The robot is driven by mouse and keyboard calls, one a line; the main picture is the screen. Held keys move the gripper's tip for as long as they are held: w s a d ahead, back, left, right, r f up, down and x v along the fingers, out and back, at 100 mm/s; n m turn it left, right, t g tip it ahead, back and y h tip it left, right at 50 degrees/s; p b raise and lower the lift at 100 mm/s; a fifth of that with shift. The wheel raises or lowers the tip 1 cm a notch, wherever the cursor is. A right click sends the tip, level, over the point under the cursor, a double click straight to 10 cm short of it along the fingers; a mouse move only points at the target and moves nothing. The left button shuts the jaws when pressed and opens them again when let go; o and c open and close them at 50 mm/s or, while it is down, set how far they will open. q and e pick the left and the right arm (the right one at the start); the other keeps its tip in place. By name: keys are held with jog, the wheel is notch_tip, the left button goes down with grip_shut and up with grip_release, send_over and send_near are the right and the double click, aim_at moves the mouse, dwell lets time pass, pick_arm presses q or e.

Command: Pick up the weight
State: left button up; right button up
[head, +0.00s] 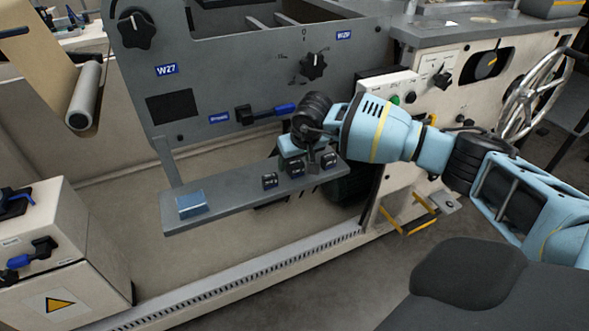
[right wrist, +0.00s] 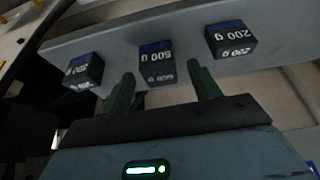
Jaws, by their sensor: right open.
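Three small dark block weights with blue bands stand in a row on a grey shelf (head: 235,199). In the head view they are the left weight (head: 270,181), the middle weight (head: 297,170) and the right weight (head: 329,160). In the right wrist view the middle block (right wrist: 157,62) reads 500 g upside down; the right-hand block (right wrist: 231,40) reads 200 g, and the left-hand block (right wrist: 85,70) seems to read 200. My right gripper (head: 302,159) is open over the row. Its fingers (right wrist: 160,74) point at the 500 g weight, one on each side; contact cannot be told. My left gripper is out of view.
The grey machine panel (head: 220,75) with knobs and a blue-handled lever (head: 280,109) rises behind the shelf. A handwheel (head: 535,95) is at right. The shelf between blue box and weights is clear.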

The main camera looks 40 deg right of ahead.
jog(key=shift+x, duration=0.8)
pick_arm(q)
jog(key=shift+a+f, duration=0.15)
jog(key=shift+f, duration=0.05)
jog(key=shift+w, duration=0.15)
pick_arm(e)
jog(key=c, duration=0.5)
jog(key=shift+r, duration=0.1)
grip_shut()
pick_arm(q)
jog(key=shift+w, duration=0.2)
pick_arm(e)
jog(key=shift+r, duration=0.1)
